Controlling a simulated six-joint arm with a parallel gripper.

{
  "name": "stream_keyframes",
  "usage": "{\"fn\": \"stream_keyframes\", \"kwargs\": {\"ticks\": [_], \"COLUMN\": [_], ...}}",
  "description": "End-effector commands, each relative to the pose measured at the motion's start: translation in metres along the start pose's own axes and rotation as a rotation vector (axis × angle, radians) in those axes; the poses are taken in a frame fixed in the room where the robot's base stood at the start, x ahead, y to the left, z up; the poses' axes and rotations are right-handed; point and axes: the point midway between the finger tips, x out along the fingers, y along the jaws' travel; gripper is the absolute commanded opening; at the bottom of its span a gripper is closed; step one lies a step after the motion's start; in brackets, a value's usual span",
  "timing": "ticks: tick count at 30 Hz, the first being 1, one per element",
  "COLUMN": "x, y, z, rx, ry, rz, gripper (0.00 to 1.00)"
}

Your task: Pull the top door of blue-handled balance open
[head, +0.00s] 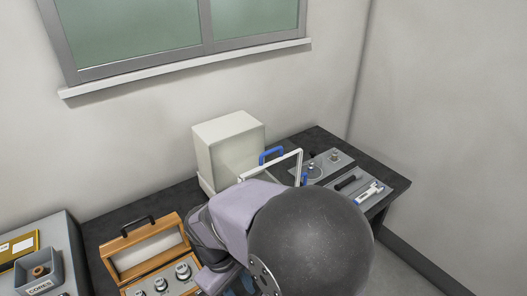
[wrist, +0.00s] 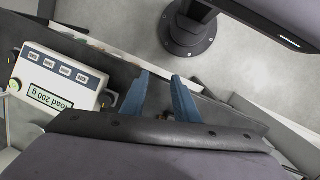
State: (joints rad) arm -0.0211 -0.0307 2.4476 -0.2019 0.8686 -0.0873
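The blue-handled balance (head: 222,150) stands on the dark table against the wall, with a tall cream housing at its back. A blue handle (head: 270,155) sits at the top of its case, beside a white frame edge (head: 285,163). A second small blue part (head: 304,179) shows lower at the right. A display panel reading "Load 200 g" (wrist: 62,78) lies left of the fingers.
A grey box with a tray (head: 40,270) is at the far left. A grey plate with knobs (head: 325,167) and a tray of tools (head: 357,187) lie to the right, near the table's edge.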

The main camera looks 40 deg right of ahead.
Motion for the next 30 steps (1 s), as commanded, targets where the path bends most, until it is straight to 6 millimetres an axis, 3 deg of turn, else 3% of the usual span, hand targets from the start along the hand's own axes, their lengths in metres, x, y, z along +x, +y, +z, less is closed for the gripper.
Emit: {"fn": "stream_keyframes", "kwargs": {"ticks": [5, 8, 12, 15, 19, 24, 30], "x": [-0.025, -0.052, -0.105, -0.145, -0.189, -0.183, -0.187], "y": [0.069, 0.116, 0.173, 0.199, 0.214, 0.21, 0.209], "z": [-0.001, -0.012, -0.04, -0.064, -0.091, -0.118, -0.129], "rx": [-0.338, -0.517, -0.7, -0.771, -0.806, -0.818, -0.823], "ry": [-0.255, -0.432, -0.692, -0.861, -1.032, -1.008, -0.995], "rz": [0.232, 0.39, 0.619, 0.765, 0.914, 1.031, 1.078], "gripper": [0.28, 0.28, 0.28, 0.28, 0.28, 0.28, 0.28]}}
